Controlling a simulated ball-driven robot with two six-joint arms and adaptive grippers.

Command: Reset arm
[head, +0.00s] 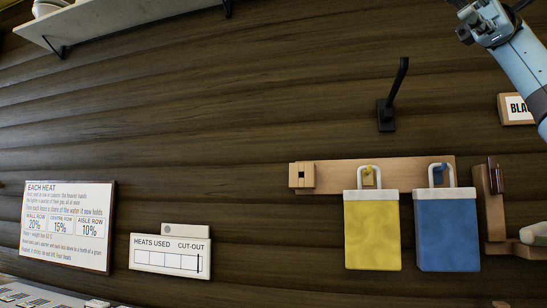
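A black lever-like arm (397,82) stands out from a small black plate (386,117) on the dark plank wall, tilted up and to the right. I cannot tell from this view whether it is the reset arm. A light blue link of my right arm (524,70) comes in from the right edge and reaches up to the top right. At its end is a grey and dark part, my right gripper (466,22) as far as I can tell, cut by the top edge. Its fingers are not clear, and it touches nothing visible. My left gripper is out of view.
A wooden rail (327,176) carries a yellow bag (372,232) and a blue bag (447,235) on pegs. Right of it is a wooden bracket (493,215) with a reddish-brown piece. Signs (68,228) and a heats card (170,254) are lower left; a shelf (120,20) is upper left.

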